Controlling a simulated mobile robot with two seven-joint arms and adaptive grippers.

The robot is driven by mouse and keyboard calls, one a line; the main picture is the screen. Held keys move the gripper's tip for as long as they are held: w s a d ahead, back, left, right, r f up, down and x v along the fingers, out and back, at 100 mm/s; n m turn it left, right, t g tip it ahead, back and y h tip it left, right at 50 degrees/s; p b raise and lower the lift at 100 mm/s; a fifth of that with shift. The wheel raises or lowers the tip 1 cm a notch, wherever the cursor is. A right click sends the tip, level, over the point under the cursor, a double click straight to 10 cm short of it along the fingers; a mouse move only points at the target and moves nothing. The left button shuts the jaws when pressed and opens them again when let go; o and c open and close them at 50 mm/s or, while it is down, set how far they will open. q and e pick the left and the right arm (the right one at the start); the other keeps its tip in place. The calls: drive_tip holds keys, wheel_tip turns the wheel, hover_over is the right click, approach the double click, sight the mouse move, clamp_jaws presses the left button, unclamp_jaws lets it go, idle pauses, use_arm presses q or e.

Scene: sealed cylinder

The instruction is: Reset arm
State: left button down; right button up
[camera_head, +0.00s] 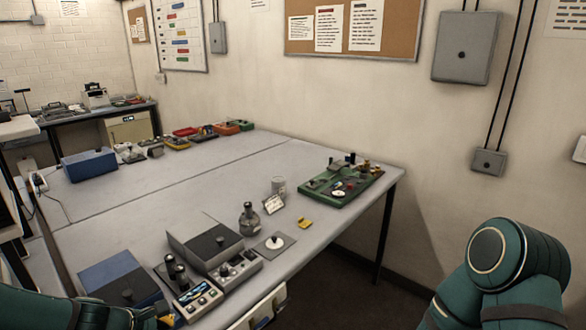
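My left arm (60,312) lies along the bottom left edge, in front of the table's near corner. Its gripper cannot be made out; the arm runs out of the picture at the bottom. My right arm (505,270) is bent at the bottom right, over the floor and clear of the table. Its gripper is outside the picture. A small grey cylinder (278,186) stands upright on the table, apart from both arms.
The long grey table (130,203) holds a green board with parts (341,184), a dark round flask-like item (249,220), a grey device (213,245), a blue box (89,165) and several coloured bins (208,131). The table's middle left is clear. A wall is behind.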

use_arm(q)
drive_tip(key=s+d+f+m+g, duration=0.1)
drive_tip(key=s+d+f+m, duration=0.2)
drive_tip(key=d+f+m, duration=0.2)
drive_tip(key=s+d+f+m+g+b, duration=0.1)
drive_tip(key=s+d+f+m, duration=0.3)
drive_tip(key=f, duration=0.5)
drive_tip(key=s+d+f+m+g+b, duration=0.1)
drive_tip(key=s+d+f+m+g, duration=0.1)
drive_tip(key=d+f+m, duration=0.5)
drive_tip(key=shift+s+d+f+m, duration=0.4)
drive_tip(key=shift+s+d+m, duration=0.25)
drive_tip(key=shift+m, duration=0.55)
use_arm(e)
drive_tip(key=shift+s+a+f, duration=0.1)
drive_tip(key=shift+s+f, duration=0.1)
drive_tip(key=shift+f, duration=0.4)
drive_tip(key=shift+s+f, duration=0.15)
drive_tip(key=shift+f, duration=0.45)
